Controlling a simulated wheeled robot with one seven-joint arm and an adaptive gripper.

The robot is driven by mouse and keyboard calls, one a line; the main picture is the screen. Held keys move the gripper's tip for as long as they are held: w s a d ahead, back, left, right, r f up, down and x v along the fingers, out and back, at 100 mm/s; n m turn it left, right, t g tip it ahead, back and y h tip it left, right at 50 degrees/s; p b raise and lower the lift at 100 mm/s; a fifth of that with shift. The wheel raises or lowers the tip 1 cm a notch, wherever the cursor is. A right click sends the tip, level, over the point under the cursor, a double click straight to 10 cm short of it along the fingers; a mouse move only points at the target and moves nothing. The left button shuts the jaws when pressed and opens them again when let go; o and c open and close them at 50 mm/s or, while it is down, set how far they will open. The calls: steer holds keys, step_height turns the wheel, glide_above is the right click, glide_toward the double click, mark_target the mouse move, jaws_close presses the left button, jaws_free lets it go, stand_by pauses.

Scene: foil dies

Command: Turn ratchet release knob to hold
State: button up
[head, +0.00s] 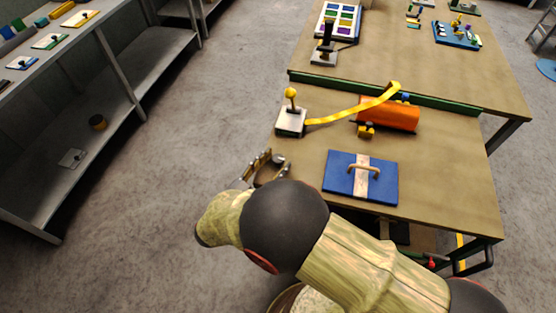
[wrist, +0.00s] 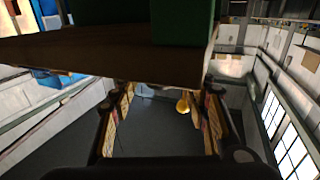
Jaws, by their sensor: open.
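A white box (head: 290,121) with an upright lever topped by a yellow ball knob (head: 291,92) stands near the left edge of the front table. A yellow strap (head: 350,110) runs from beside this box up over an orange cylinder (head: 392,115). A small yellow part (head: 366,131) sits at the cylinder's front. I cannot tell which yellow part is the ratchet release knob. My gripper (head: 265,168) is open and empty, just off the table's left edge, nearer than the box and apart from it. The wrist view shows the spread fingers (wrist: 163,120) with a small yellow round thing (wrist: 183,106) between them in the picture.
A blue board (head: 338,182) with a wooden handle lies at the table's front. A green strip (head: 440,100) crosses the table behind the cylinder. A brown slab edge (wrist: 110,65) fills the upper wrist view. Open floor (head: 190,130) separates the table from the left shelves.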

steer(key=shift+x, duration=0.95)
steer(key=shift+c, duration=1.3)
steer(key=c, duration=0.8)
steer(key=shift+c, duration=0.4)
